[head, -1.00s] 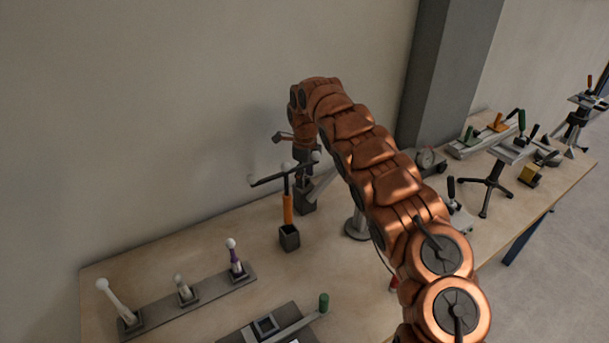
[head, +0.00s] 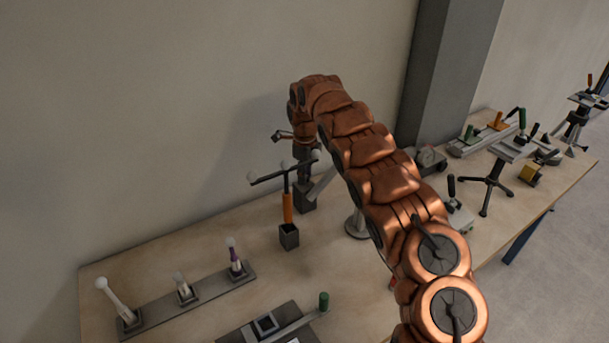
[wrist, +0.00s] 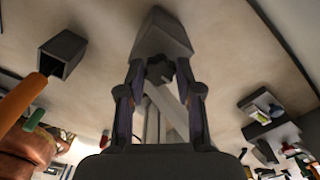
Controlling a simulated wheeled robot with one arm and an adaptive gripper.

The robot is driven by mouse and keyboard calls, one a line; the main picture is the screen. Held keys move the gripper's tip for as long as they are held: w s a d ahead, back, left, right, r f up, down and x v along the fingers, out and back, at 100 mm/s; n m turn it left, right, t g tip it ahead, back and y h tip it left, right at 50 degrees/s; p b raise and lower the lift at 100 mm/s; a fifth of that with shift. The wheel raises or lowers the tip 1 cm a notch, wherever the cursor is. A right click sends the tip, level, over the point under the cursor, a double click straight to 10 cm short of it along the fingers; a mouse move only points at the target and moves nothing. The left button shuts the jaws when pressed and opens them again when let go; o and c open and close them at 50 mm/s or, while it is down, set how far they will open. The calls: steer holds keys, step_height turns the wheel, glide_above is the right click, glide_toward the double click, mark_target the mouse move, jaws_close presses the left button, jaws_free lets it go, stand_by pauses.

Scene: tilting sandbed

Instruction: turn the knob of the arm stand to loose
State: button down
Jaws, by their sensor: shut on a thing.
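The arm stand has a grey end block (wrist: 160,32), a slanting light grey arm and a post on a round base (head: 357,229). The end block (head: 304,203) also shows in the head view, low over the bench. Its dark lobed knob (wrist: 159,69) sits between my fingertips in the wrist view. My gripper (wrist: 160,74) points down and is shut on the knob, one finger on each side. In the head view the gripper (head: 304,166) is small and dark above the block, and the knob cannot be made out. My arm hides part of the stand's post.
A T-handle with an orange shaft (head: 287,208) stands in a dark socket (head: 289,238) close left of the gripper. A rail with several white-tipped levers (head: 209,296) lies front left. More fixtures fill the right end. The wall is close behind.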

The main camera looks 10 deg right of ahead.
steer(key=shift+a+f, duration=0.1)
steer(key=shift+n+b, duration=0.7)
steer(key=n+b, duration=0.2)
steer(key=shift+n, duration=0.3)
steer(key=n+b, duration=0.2)
steer(key=n, duration=0.3)
steer(key=n+b, duration=0.1)
steer(key=n, duration=0.4)
steer(key=shift+n, duration=0.4)
steer(key=n+b, duration=0.1)
steer(key=n, duration=0.3)
steer(key=shift+n, duration=0.3)
